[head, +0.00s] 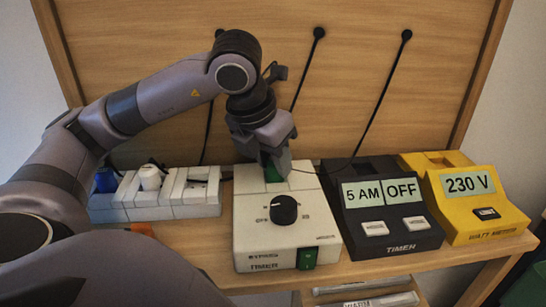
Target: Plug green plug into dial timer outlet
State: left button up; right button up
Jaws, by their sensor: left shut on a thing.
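The dial timer (262,235) is a white box with a black knob (283,209) and a green switch on its front. Its outlet area is at the back of the top, mostly hidden by my gripper. My left gripper (277,169) points down over that back part, shut on the green plug (267,168). Only a strip of the plug shows beside the fingers. It is right at the timer's top, but I cannot tell whether it is seated or just above. My right gripper is not in view.
A white power strip (150,211) with a blue and a white plug stands left of the timer. A black digital timer (389,243) and a yellow watt meter (490,226) stand to the right. Thin black cords hang from the wooden back panel (410,110). The bench's front edge is close.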

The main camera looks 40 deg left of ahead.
pick_arm(q)
jog(key=o, duration=1.1)
jog(key=shift+o, duration=0.2)
jog(key=shift+r, duration=0.1)
jog(key=shift+s+r, duration=0.1)
jog(key=shift+r, duration=0.2)
jog(key=v, duration=0.6)
jog(key=shift+r+p, duration=0.15)
jog(key=shift+p, duration=0.3)
jog(key=shift+s, duration=0.15)
